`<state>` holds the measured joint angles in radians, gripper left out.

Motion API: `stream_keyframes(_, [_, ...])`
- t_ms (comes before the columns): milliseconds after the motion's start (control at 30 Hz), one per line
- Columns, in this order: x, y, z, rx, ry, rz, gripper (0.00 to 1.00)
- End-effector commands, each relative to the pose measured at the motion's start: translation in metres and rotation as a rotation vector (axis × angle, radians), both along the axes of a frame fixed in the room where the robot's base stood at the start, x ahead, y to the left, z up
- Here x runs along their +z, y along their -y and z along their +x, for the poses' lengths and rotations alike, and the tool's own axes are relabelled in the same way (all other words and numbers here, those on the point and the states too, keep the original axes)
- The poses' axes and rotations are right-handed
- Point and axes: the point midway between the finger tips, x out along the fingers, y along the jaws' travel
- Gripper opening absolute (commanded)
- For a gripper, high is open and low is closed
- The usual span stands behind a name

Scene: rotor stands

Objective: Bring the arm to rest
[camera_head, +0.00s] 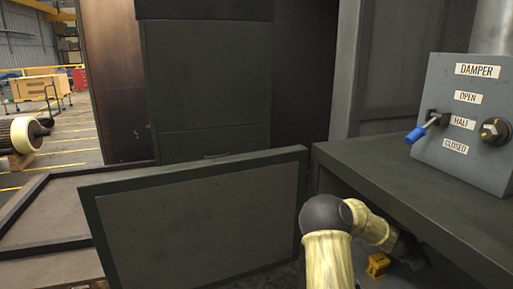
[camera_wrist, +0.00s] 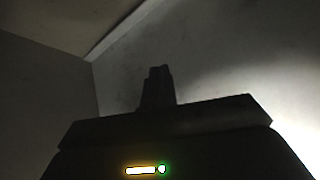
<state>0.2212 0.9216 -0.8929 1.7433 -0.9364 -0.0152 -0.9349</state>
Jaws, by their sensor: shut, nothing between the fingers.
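My arm, with pale yellow sleeves and a dark round joint, shows at the lower right of the head view. It bends down to the right, beside and below the edge of the dark grey bench. My gripper (camera_wrist: 160,73) is a dark silhouette in the wrist view, its fingers together with nothing between them. Plain grey surfaces lie beyond the fingertips in that view. In the head view the end of my arm is dark and partly cut off by the bench edge, so the fingers cannot be made out there.
A grey control box (camera_head: 465,120) labelled DAMPER, with a blue-tipped lever (camera_head: 416,134) and knob (camera_head: 494,130), stands on the bench (camera_head: 400,170). A small yellow thing (camera_head: 377,265) lies close to my forearm. A grey panel (camera_head: 200,215) stands left of my arm.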

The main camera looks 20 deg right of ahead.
Motion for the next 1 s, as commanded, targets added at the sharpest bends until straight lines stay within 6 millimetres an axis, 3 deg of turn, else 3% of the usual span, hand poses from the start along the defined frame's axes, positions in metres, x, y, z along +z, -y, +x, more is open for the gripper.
stream_keyframes(200, [0.008, -0.073, 0.013, -0.175, 0.277, 0.173, 0.00])
stream_keyframes(567, [0.026, -0.212, 0.025, -0.461, 0.586, 0.484, 0.00])
stream_keyframes(767, [0.044, -0.295, 0.020, -0.615, 0.680, 0.650, 0.00])
stream_keyframes(1000, [0.070, -0.392, -0.005, -0.795, 0.727, 0.822, 0.00])
